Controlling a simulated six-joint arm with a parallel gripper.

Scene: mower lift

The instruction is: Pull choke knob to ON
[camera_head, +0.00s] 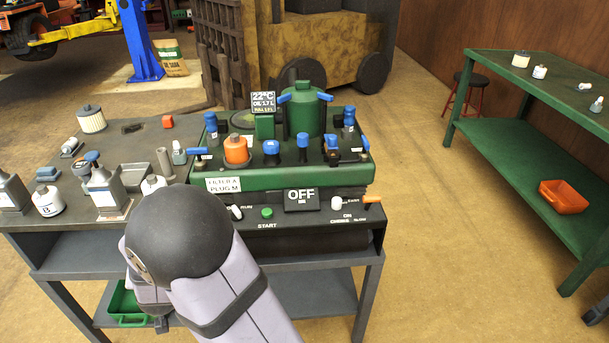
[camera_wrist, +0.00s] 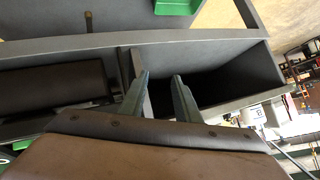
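The choke knob (camera_head: 337,203) is a small white knob on the dark front panel of the green machine (camera_head: 290,178). The words ON and CHOKE show just below it. How far the knob is pushed in or pulled out is too small to tell. My gripper (camera_wrist: 162,78) shows in the wrist view with its two grey fingers apart and nothing between them. In the head view my arm covers the bench's left front, and the fingertips cannot be made out. The choke knob does not show in the wrist view, so my gripper is away from it.
The panel also has a green START button (camera_head: 267,212), another white knob (camera_head: 236,212), an OFF display (camera_head: 301,199) and an orange lever (camera_head: 372,201). Bottles and a filter (camera_head: 91,119) crowd the bench's left. A green table (camera_head: 525,150) stands right, with open floor between.

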